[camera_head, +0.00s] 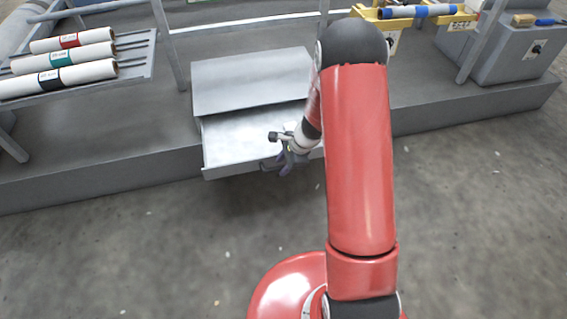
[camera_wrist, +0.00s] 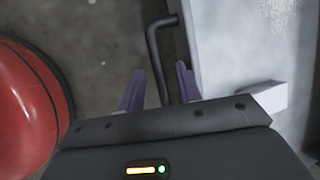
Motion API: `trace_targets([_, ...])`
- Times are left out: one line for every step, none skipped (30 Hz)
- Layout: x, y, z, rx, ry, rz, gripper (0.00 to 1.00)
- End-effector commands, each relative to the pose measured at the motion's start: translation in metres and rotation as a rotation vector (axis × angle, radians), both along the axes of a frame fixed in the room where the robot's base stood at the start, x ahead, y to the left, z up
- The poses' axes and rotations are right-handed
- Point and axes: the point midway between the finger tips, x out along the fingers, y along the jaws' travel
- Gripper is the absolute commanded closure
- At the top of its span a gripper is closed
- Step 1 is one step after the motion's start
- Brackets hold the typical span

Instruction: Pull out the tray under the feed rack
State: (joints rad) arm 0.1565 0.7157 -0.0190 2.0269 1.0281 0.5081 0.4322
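The tray (camera_head: 222,165) is a shallow grey drawer. It stands partly out of a grey box-shaped housing (camera_head: 245,80) on the platform, and its inside looks empty. In the wrist view its pale front wall (camera_wrist: 208,45) runs down the right of my gripper. A dark bent bar handle (camera_wrist: 158,50) is fixed to that wall. My gripper (camera_head: 283,164) is low at the tray's front edge. In the wrist view my gripper (camera_wrist: 160,75) has its two purple fingers apart, one on each side of the handle, with gaps showing. My arm hides the tray's right end.
A sloped rack (camera_head: 135,62) with several labelled rolls stands at the left. A yellow frame (camera_head: 395,22) holding a blue roll is at the upper right, near a grey cabinet (camera_head: 510,60). Grey posts rise beside the housing. The concrete floor (camera_head: 150,250) in front is clear.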

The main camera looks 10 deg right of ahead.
Motion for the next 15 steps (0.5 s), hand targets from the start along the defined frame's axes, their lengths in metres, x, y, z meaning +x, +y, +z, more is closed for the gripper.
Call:
trace_targets([0.0, -0.001, 0.004, 0.0, -0.001, 0.0, 0.66])
trace_targets([0.0, -0.002, 0.006, 0.0, -0.002, -0.001, 0.66])
trace_targets([-0.001, -0.004, 0.011, -0.001, -0.003, -0.001, 0.66])
trace_targets([-0.002, -0.006, 0.015, -0.001, -0.003, -0.001, 0.66])
trace_targets([-0.003, -0.008, 0.02, -0.002, -0.003, -0.001, 0.66])
trace_targets([-0.004, -0.01, 0.027, -0.001, -0.004, -0.001, 0.66])
trace_targets([-0.005, -0.012, 0.032, -0.001, -0.004, -0.001, 0.66])
trace_targets([-0.006, -0.015, 0.037, -0.002, -0.004, -0.001, 0.66])
trace_targets([-0.007, -0.018, 0.043, -0.002, -0.005, -0.002, 0.66])
trace_targets([-0.008, -0.019, 0.047, -0.001, -0.004, -0.002, 0.66])
trace_targets([-0.009, -0.021, 0.051, -0.001, -0.003, 0.0, 0.66])
trace_targets([-0.01, -0.023, 0.057, -0.002, -0.003, -0.001, 0.66])
trace_targets([-0.011, -0.025, 0.06, -0.001, -0.003, -0.001, 0.66])
trace_targets([-0.011, -0.026, 0.062, -0.001, -0.001, -0.002, 0.66])
trace_targets([-0.012, -0.027, 0.065, -0.001, -0.001, -0.001, 0.66])
